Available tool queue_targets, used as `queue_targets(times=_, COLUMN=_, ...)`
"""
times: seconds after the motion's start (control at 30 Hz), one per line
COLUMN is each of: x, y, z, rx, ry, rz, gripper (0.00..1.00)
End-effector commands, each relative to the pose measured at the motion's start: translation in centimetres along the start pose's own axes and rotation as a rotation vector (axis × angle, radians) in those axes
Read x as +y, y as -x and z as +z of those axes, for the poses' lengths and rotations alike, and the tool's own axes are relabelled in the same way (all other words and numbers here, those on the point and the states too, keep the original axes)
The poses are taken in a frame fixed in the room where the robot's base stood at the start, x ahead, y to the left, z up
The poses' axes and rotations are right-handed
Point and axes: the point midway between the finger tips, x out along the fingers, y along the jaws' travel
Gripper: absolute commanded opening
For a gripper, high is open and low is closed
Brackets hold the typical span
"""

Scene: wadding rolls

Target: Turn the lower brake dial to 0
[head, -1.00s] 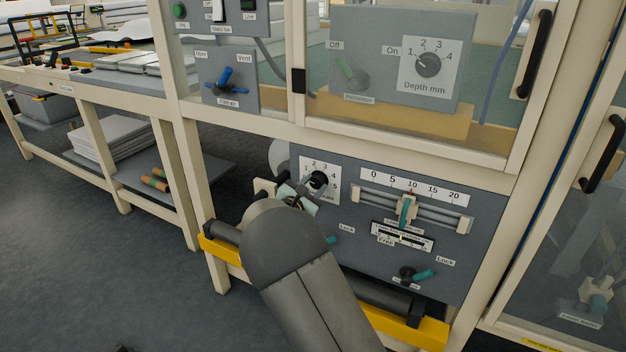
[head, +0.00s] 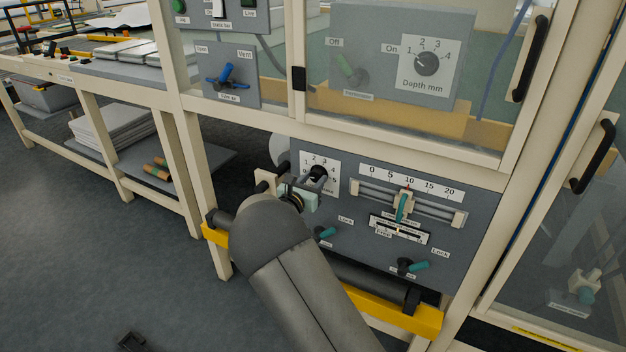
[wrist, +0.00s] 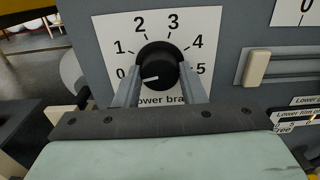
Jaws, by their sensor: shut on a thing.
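The lower brake dial is a round black knob (wrist: 158,62) with a white pointer line, on a white plate (wrist: 211,25) numbered 0 to 5. In the wrist view the pointer faces left and slightly down, close to the 0 mark. My gripper (wrist: 160,88) is shut on the knob, one finger on its left and one on its right. The fingers cover part of the plate and its "Lower brake" label. In the head view the dial (head: 318,173) shows just beyond my gripper, partly hidden by it.
A slider scale (head: 412,185) marked 0 to 20 sits right of the dial. Teal lock levers (head: 325,232) (head: 418,266) are below. A dark roller with yellow brackets (head: 400,311) crosses in front of the lower panel. A glazed door with a black handle (head: 530,60) is above.

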Motion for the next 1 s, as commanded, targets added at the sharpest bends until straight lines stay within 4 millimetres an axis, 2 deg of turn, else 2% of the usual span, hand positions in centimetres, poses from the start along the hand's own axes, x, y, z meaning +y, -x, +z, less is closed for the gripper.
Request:
queue_targets(times=0.2, x=0.0, y=0.1, z=-0.2, rx=0.002, ry=0.003, rz=0.001, gripper=0.14)
queue_targets(times=0.23, x=0.0, y=0.1, z=-0.2, rx=0.002, ry=0.003, rz=0.001, gripper=0.45)
queue_targets(times=0.3, x=0.0, y=0.1, z=-0.2, rx=0.002, ry=0.003, rz=0.001, gripper=0.58)
queue_targets(times=0.67, x=0.1, y=0.6, z=0.0, rx=0.001, ry=0.000, rz=0.002, gripper=0.58)
queue_targets(times=0.77, x=0.1, y=1.9, z=0.0, rx=0.002, ry=0.001, rz=0.002, gripper=0.58)
queue_targets(times=1.0, x=0.2, y=7.5, z=0.0, rx=0.003, ry=0.001, rz=0.005, gripper=0.58)
